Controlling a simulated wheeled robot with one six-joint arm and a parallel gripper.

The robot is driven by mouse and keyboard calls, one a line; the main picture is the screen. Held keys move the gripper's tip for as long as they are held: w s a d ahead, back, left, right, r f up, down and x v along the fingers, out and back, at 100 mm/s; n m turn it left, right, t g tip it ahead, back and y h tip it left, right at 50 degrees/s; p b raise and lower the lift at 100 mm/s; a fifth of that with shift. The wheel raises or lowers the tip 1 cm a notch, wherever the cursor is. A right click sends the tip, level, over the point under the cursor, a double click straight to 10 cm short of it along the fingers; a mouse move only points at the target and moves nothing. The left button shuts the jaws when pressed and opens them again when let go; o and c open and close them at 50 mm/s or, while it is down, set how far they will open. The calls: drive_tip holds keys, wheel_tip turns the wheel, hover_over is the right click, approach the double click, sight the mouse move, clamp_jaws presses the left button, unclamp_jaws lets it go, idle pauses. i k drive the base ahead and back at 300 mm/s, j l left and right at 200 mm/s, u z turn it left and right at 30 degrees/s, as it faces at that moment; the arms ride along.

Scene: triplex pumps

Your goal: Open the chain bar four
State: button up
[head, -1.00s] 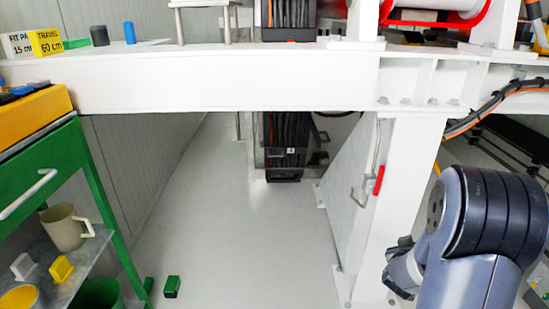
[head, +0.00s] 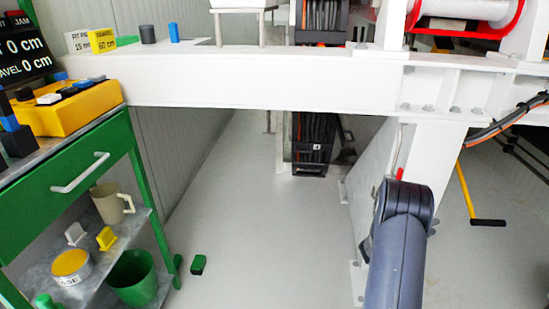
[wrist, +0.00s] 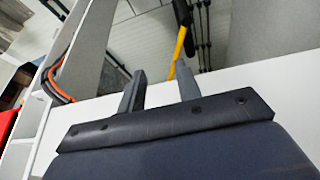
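A black cable chain (head: 312,138) hangs in a frame beyond the white beam, in the head view. Its lower end is near the floor. I cannot make out which crossbar on it is bar four. My gripper (wrist: 160,70) shows in the wrist view with two dark fingers apart and nothing between them. In the head view my arm hides the gripper. A yellow bar with a black grip (head: 488,222) is at the right; a yellow and black bar (wrist: 180,45) also shows beyond the fingers in the wrist view.
A white beam (head: 230,82) crosses the head view above the floor. A white post (head: 425,150) with a red handle (head: 400,174) stands by my arm. A green trolley (head: 75,180) is at the left. A small green block (head: 198,265) lies on open floor.

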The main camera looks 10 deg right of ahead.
sight(301, 145)
drive_tip(key=i+l+u, duration=0.1)
drive_tip(key=u, duration=0.4)
drive_tip(key=i+l+u, duration=0.15)
drive_tip(key=u, duration=0.3)
drive_tip(key=i+l+u, duration=0.1)
drive_tip(key=l+u, duration=0.2)
drive_tip(key=u, duration=0.2)
drive_tip(key=l, duration=1.2)
